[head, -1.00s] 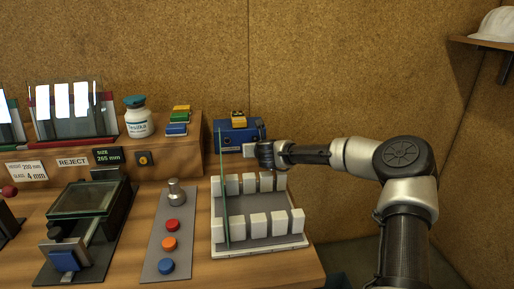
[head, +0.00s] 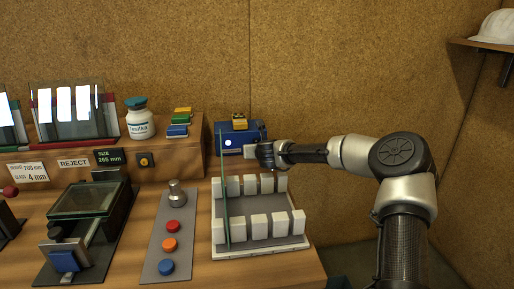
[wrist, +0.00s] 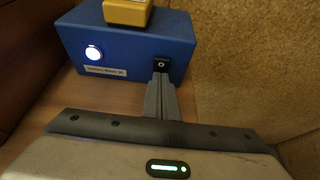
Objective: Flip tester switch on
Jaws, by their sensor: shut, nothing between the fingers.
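The tester is a blue box (head: 228,138) at the back, behind the white-block rack; it also fills the upper part of the wrist view (wrist: 125,50). Its round lamp (wrist: 93,53) glows white on the left of the front face and also shows lit in the head view (head: 228,143). The small black switch (wrist: 161,62), with a round white mark, is on the right of that face. My gripper (wrist: 161,78) is shut and empty, with its fingertips right at the lower edge of the switch. Whether they touch it is unclear. The fingertips partly cover the switch's lower part.
A yellow device (wrist: 128,10) sits on top of the tester. The rack (head: 260,247) with white blocks and an upright glass pane stands in front of it. A wooden shelf unit (head: 180,158) is to the left. A corkboard wall (wrist: 255,60) is close on the right.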

